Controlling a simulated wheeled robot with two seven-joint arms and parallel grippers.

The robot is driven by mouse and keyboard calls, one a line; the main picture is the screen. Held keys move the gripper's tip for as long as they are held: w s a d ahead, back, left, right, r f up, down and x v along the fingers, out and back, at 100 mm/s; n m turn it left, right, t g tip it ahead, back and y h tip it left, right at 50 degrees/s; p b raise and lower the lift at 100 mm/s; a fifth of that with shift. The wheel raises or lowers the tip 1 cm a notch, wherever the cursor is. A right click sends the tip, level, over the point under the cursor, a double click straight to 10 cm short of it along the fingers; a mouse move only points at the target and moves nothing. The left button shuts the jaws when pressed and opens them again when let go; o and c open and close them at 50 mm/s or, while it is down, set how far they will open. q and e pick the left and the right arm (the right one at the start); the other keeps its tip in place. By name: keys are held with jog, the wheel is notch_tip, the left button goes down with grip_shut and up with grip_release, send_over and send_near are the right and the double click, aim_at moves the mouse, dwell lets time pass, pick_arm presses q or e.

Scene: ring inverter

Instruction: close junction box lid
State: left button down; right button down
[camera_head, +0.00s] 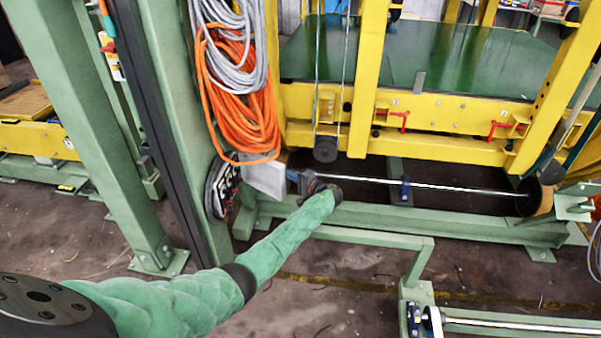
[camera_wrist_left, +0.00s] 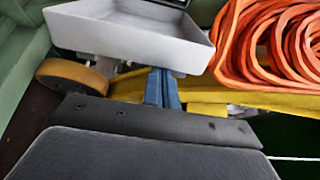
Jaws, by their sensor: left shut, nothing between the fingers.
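The junction box (camera_head: 266,179) is a pale grey box on the green post, below the hanging cables, in the head view. In the left wrist view a pale grey, shallow, tray-like part of it (camera_wrist_left: 130,42) shows its inside, with a dark-edged part behind it at the top edge. I cannot tell for sure which part is the lid. My left gripper (camera_head: 292,177) is just right of the box. Its blue fingers (camera_wrist_left: 162,88) are shut and empty, pointing at the tray-like part's lower edge. I cannot tell whether they touch it. My right gripper is not in view.
Orange cable (camera_head: 240,100) and grey cable (camera_head: 228,45) hang in coils above the box. A yellow frame (camera_head: 430,110) and a green lower beam (camera_head: 450,222) stand to the right. A thin metal shaft (camera_head: 430,185) runs right of the gripper. A dark coil (camera_head: 222,188) is left of the box.

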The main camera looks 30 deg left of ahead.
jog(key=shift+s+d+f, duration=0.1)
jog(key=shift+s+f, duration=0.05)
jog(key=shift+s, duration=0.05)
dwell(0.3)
